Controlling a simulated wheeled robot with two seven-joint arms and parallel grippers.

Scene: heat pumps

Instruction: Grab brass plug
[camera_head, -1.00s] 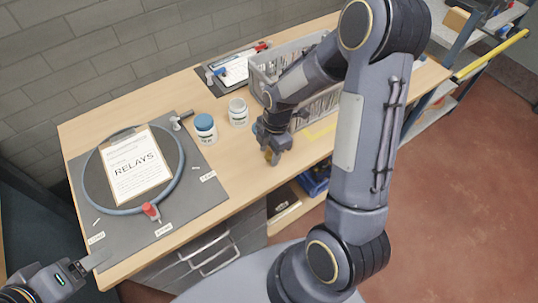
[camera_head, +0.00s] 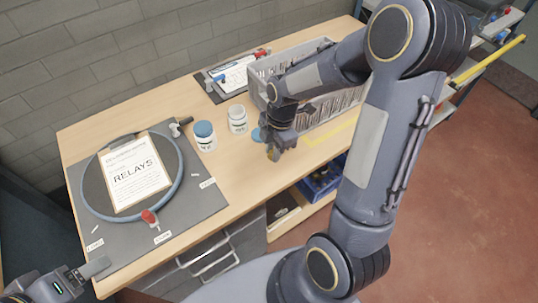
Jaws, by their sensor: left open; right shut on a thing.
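My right gripper (camera_head: 278,148) is shut on a small brass-coloured piece, the brass plug (camera_head: 271,153), over the wooden table (camera_head: 232,178). The plug is small and partly covered by the fingers, and I cannot tell whether it touches the table. My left gripper (camera_head: 92,270) is open and empty at the lower left, by the front left corner of the grey mat.
A blue-lidded jar (camera_head: 204,136) and a lidless jar (camera_head: 238,119) stand left of my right gripper. A blue disc (camera_head: 257,135) lies beside it. A grey crate (camera_head: 325,104) is behind.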

